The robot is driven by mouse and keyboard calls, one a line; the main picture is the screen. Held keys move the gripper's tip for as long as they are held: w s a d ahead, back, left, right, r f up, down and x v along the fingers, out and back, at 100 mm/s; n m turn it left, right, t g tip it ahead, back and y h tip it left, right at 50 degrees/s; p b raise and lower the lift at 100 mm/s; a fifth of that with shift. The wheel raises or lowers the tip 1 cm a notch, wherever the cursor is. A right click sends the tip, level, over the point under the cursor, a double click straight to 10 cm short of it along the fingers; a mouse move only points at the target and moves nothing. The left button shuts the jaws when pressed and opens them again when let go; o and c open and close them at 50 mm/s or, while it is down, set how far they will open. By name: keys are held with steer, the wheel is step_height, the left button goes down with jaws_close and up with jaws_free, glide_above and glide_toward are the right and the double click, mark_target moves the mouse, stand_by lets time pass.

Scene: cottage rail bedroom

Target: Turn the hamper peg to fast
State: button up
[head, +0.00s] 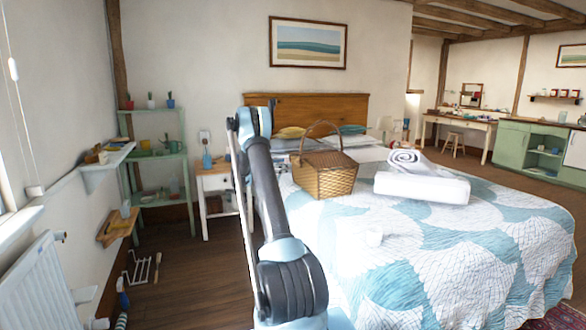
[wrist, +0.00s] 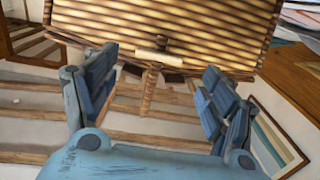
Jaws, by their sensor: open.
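The wicker hamper (head: 325,174) stands on the bed with its hoop handle up. In the wrist view, which looks upside down, the hamper's woven side (wrist: 170,25) fills the top. A pale peg (wrist: 152,57) lies crosswise at the hamper's edge, over a darker fitting and a hanging wicker strip (wrist: 148,90). My gripper (wrist: 160,66) is open and empty, with its blue fingers to either side of the peg in the picture. I cannot tell how far off the peg is. In the head view my arm hides the gripper.
The quilted bed (head: 450,245) fills the right front. A rolled towel on a white folded cloth (head: 422,187) lies right of the hamper. A bedside table (head: 215,182) and green shelves (head: 160,165) stand left of my arm.

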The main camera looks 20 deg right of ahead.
mark_target(297, 163)
steer(key=shift+w+d, duration=0.15)
steer(key=shift+d, duration=1.2)
steer(key=shift+w+d, duration=0.1)
steer(key=shift+d, duration=1.2)
steer(key=c, duration=1.1)
